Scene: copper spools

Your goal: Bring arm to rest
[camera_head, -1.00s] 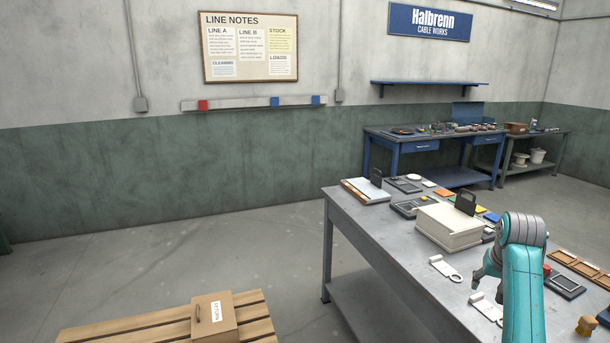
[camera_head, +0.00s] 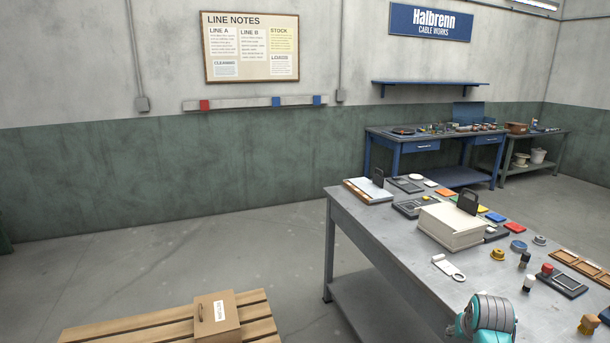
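My arm (camera_head: 490,314) shows at the bottom edge, a grey ribbed joint with teal parts, low in front of the grey workbench (camera_head: 375,250). A small teal and dark part (camera_head: 459,326) of its wrist end juts out to the left of the joint. The fingers cannot be made out, so whether my gripper is open or shut, or holds anything, is not visible.
The bench holds a cream box (camera_head: 450,226), a yellow spool-like part (camera_head: 498,254), a blue ring (camera_head: 518,247), a wooden compartment tray (camera_head: 582,268) and a brush (camera_head: 588,324). A cardboard box (camera_head: 217,316) sits on a wooden pallet (camera_head: 145,328) at the lower left. Floor between is clear.

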